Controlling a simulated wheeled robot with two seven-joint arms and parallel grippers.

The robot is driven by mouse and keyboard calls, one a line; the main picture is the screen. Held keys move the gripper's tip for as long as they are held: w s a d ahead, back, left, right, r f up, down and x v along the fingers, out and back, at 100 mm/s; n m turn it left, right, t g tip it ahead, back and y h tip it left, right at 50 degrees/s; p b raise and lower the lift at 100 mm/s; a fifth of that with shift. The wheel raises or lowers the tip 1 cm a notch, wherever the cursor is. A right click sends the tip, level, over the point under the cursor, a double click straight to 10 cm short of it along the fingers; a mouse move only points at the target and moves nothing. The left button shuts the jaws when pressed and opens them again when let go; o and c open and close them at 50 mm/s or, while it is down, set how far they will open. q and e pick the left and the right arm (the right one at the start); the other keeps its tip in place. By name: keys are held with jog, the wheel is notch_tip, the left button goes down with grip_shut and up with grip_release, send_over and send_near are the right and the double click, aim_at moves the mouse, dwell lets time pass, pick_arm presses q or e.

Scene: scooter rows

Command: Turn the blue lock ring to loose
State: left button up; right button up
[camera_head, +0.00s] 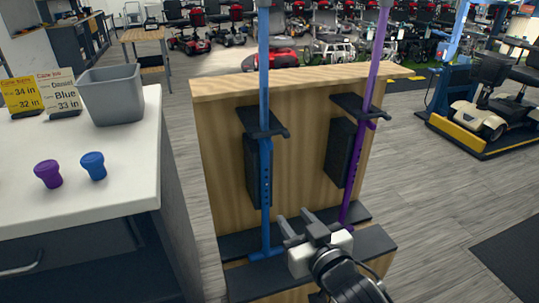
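The blue cane (264,60) stands upright against a wooden rack, passing through a black bracket. A wider blue collar, apparently the lock ring (265,146), sits on its shaft just under the bracket. Whether the ring is loose or tight is too small to tell. Below it the shaft (265,190) shows a row of holes. My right gripper (296,222) is in front of the rack, low and to the right of the blue shaft. Its fingers are apart with nothing visible between them, well below the ring. My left gripper is out of view.
A purple cane (372,70) stands in a second bracket on the wooden rack (225,150). A white counter (110,180) at left holds a grey bin (111,95), cards (58,92), a purple knob (48,173) and a blue knob (93,165). Scooters stand behind.

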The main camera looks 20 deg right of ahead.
jog(key=t, duration=0.2)
send_near(271, 147)
jog(key=shift+m+h, duration=0.4)
jog(key=w, duration=0.9)
jog(key=shift+w+a, duration=0.3)
jog(key=shift+a, duration=0.1)
grip_shut()
